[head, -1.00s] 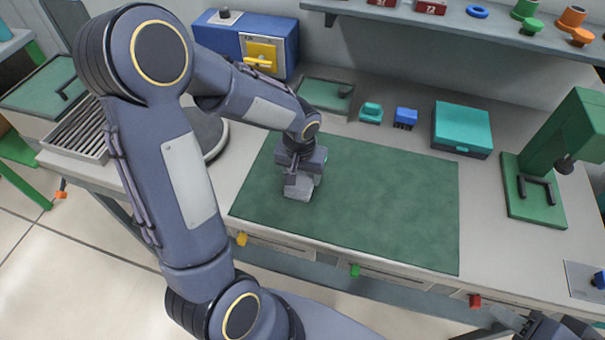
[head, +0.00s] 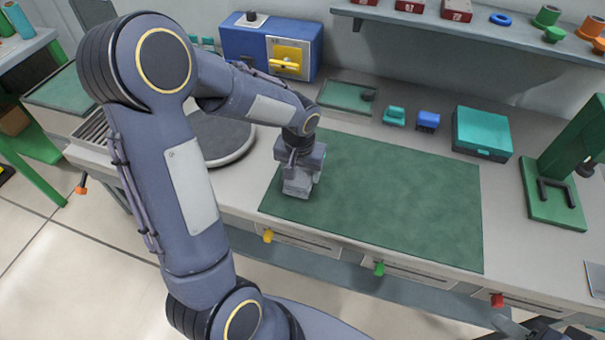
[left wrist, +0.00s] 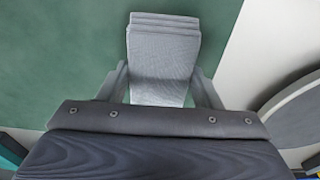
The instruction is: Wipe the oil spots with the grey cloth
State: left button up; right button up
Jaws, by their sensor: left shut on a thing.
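The grey cloth (head: 297,187) is a folded, ribbed block, held in my left gripper (head: 301,172) over the left part of the green mat (head: 400,210). The left wrist view shows the cloth (left wrist: 163,60) between the two fingers of the left gripper (left wrist: 163,90), which are shut on it. It is down at the mat, but I cannot tell whether it touches. No distinct oil spot shows on the visible mat; the area under the cloth and hand is hidden. A bit of my right gripper (head: 540,327) shows at the bottom right edge, too cut off to read.
A round grey plate (head: 222,140) lies left of the mat. Behind the mat are a green tray (head: 340,97), a teal block (head: 394,116), a blue block (head: 428,121) and a teal box (head: 482,133). A green press (head: 560,205) stands at right.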

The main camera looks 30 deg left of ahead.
pick_arm(q)
jog(key=shift+d+r+p, duration=0.25)
jog(key=shift+r+p, duration=0.05)
jog(key=shift+r, duration=0.65)
jog(key=shift+w+d+r+p, duration=0.1)
jog(key=shift+r+p, duration=0.55)
jog(key=shift+r, duration=0.25)
jog(key=shift+r+p, duration=0.3)
jog(key=shift+r, duration=0.05)
jog(key=shift+r+p, duration=0.8)
jog(key=shift+r, duration=0.4)
pick_arm(e)
jog(key=shift+s+d+r, duration=0.1)
jog(key=shift+d+r, duration=0.1)
jog(key=shift+r, duration=0.6)
jog(key=shift+s+d+r, duration=0.15)
jog(key=shift+r, duration=0.6)
jog(key=shift+s+d+r, duration=0.1)
jog(key=shift+d+r, duration=0.1)
jog(key=shift+r, duration=0.6)
